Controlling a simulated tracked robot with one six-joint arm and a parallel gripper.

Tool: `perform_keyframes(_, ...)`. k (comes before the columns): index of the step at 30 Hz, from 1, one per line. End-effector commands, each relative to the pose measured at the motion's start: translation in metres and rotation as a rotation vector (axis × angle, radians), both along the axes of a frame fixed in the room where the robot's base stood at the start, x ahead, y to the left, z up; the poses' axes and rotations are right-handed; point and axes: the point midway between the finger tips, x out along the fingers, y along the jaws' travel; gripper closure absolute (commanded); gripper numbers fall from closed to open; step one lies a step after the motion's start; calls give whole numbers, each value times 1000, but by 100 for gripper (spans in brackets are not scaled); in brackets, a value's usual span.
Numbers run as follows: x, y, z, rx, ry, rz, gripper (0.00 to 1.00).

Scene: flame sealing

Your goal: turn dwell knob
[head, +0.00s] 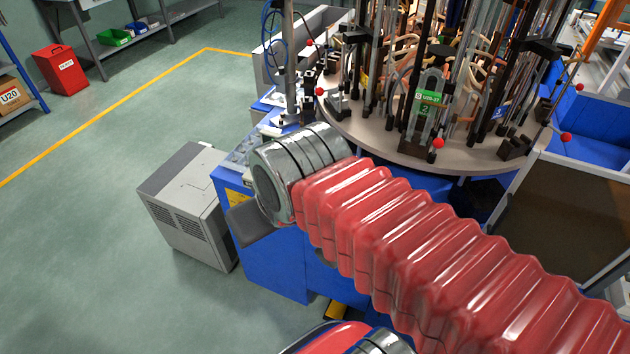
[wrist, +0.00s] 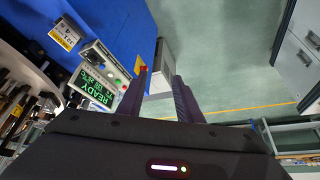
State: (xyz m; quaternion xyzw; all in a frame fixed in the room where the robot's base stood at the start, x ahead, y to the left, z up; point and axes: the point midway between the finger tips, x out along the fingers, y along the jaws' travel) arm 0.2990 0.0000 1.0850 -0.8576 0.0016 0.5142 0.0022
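In the wrist view a light-coloured control panel (wrist: 107,72) is fixed to the blue machine, left of my gripper. Its green display (wrist: 95,87) reads READY, and small buttons or knobs sit beside it. I cannot tell which one is the dwell knob. A red spot (wrist: 143,68) shows right at the tip of the left finger. My gripper (wrist: 161,74) is open, its two dark fingers apart with nothing seen between them. I cannot tell whether a finger touches the panel.
The blue machine (head: 270,265) carries a round table (head: 460,155) crowded with rods, clamps and glass tubes, close to my arm. A grey cabinet (head: 190,200) stands on the floor to its left. A red bin (head: 61,70) stands at the far left. Open floor lies left.

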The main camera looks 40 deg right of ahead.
Motion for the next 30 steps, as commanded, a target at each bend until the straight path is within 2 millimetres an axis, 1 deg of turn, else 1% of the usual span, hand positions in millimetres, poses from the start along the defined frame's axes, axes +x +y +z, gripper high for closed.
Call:
perform_keyframes(4, 7, -4, 3, 18, 16, -50, 68)
perform_keyframes(7, 17, -16, 6, 47, 39, -125, 68)
perform_keyframes(14, 52, -41, 14, 133, 107, -382, 68)
perform_keyframes(22, 95, -79, 14, 230, 181, -709, 68)
perform_keyframes(30, 135, -126, 1, 315, 246, -1044, 68)
